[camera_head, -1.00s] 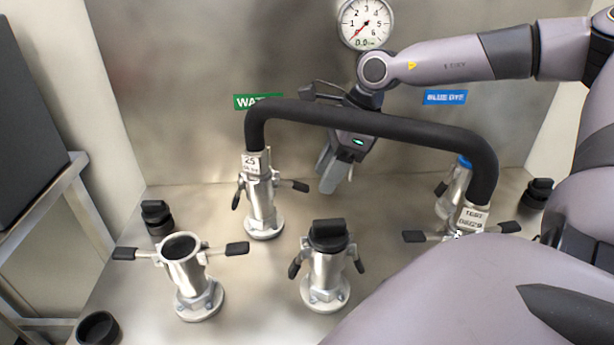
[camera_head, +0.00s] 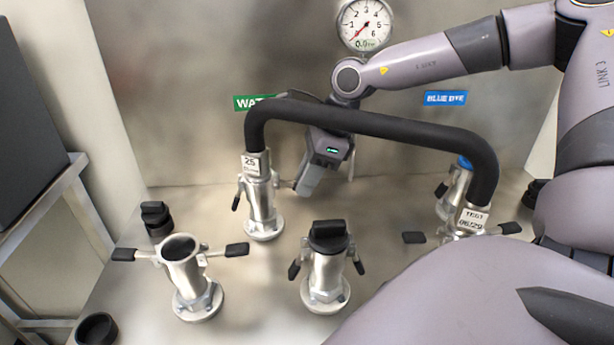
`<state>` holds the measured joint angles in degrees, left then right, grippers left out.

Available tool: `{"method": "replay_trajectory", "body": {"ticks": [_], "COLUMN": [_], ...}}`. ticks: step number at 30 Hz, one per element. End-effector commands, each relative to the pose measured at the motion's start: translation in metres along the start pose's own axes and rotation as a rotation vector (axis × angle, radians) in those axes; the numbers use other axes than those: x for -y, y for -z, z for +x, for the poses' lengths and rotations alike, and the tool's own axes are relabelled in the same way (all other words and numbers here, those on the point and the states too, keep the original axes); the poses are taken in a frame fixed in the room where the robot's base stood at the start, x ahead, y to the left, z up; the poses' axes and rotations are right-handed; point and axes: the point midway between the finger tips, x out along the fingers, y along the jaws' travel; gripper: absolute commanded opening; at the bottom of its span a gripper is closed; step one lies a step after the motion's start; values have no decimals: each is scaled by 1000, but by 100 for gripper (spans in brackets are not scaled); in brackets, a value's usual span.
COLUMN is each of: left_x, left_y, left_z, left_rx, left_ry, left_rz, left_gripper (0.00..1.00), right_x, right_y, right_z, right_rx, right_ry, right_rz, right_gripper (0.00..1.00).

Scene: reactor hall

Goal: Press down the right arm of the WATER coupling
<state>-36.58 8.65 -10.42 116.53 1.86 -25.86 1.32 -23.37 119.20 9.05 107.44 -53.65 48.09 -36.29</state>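The WATER coupling (camera_head: 262,208) is a silver upright post below the green WATER label (camera_head: 252,102). A thick black hose (camera_head: 365,122) is seated on its top, with a tag reading 25. Its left arm (camera_head: 236,202) hangs down close to the post. Its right arm is mostly hidden behind my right gripper. My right gripper (camera_head: 306,188) points down, just right of the post, with its fingertips at the place of that arm. I cannot tell whether it touches the arm, or whether its fingers are open or shut. My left gripper is not in view.
The hose arches across to a coupling (camera_head: 462,222) at right, by the blue BLUE DYE label (camera_head: 445,98). An open coupling (camera_head: 184,262) and a black-capped coupling (camera_head: 327,268) stand in front. A loose black cap (camera_head: 155,218) sits at left. A gauge (camera_head: 365,24) is above.

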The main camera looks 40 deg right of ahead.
Motion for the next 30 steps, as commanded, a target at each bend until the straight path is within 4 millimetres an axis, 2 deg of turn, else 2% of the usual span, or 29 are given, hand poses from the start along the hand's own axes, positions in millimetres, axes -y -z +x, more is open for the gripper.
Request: {"method": "replay_trajectory", "body": {"ticks": [11,21,30], "left_x": [0,0,0], "left_y": [-4,-15,-12], "left_z": [3,13,11], "left_rx": [1,3,1], "left_ry": [0,-2,-3], "left_rz": [0,-3,-3], "left_gripper": [43,43,43], "right_x": [0,0,0], "right_y": [1,4,4], "right_z": [2,11,15], "right_rx": [24,178,313], "right_ry": [1,0,-1], "right_rz": [1,2,1], "right_gripper": [0,0,0]}}
